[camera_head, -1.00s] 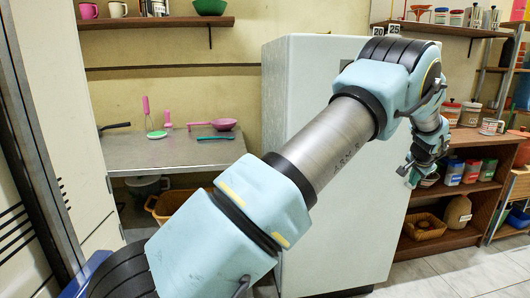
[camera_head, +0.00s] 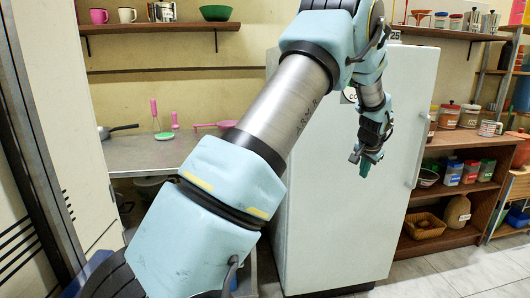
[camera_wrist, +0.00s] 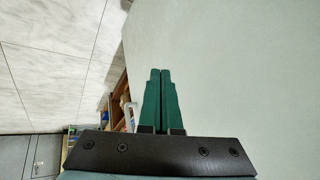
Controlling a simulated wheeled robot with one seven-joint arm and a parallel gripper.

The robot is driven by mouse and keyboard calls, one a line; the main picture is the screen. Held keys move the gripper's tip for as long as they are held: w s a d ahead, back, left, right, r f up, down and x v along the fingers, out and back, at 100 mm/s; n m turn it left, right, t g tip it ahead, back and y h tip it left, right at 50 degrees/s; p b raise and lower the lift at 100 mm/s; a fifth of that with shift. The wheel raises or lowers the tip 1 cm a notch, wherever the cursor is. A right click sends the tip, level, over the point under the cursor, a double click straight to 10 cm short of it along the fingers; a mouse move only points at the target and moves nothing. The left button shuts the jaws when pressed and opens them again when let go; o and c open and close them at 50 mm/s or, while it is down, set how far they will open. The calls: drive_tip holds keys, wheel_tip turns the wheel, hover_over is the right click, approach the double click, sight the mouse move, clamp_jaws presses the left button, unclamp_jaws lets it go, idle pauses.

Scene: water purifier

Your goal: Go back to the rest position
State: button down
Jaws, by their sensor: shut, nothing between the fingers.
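My gripper (camera_head: 364,166) hangs in front of the tall pale cabinet (camera_head: 345,235) in the head view, fingers pointing down. In the wrist view my gripper (camera_wrist: 160,75) shows its two green fingers side by side, shut with nothing held. The cabinet's pale face (camera_wrist: 240,70) fills the right side of the wrist view. My arm covers part of the counter and the cabinet's top left.
A metal counter (camera_head: 150,155) with a pan and pink utensils stands at the left. A wall shelf (camera_head: 160,27) holds mugs and a green bowl (camera_head: 216,12). Wooden shelves (camera_head: 475,190) with jars stand at the right. Tiled floor (camera_head: 460,270) is clear at front right.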

drive_tip(key=s+a+r+n+g+y+p, duration=0.1)
drive_tip(key=s+a+r+n, duration=0.15)
drive_tip(key=a, duration=0.85)
drive_tip(key=s+a+r+n+g+p, duration=0.1)
drive_tip(key=s+a+r+n+p, duration=0.2)
drive_tip(key=a, duration=0.9)
drive_tip(key=s+a+n+g, duration=0.1)
drive_tip(key=s+a+n, duration=0.1)
drive_tip(key=s+a, duration=0.6)
drive_tip(key=s+a+r+n+p, duration=0.1)
drive_tip(key=s+a+n, duration=0.1)
drive_tip(key=s+a, duration=0.6)
drive_tip(key=s, duration=0.4)
drive_tip(key=shift+s+r+g+y, duration=0.15)
drive_tip(key=shift+s+g+y, duration=0.15)
drive_tip(key=shift+g, duration=0.1)
drive_tip(key=shift+n, duration=0.25)
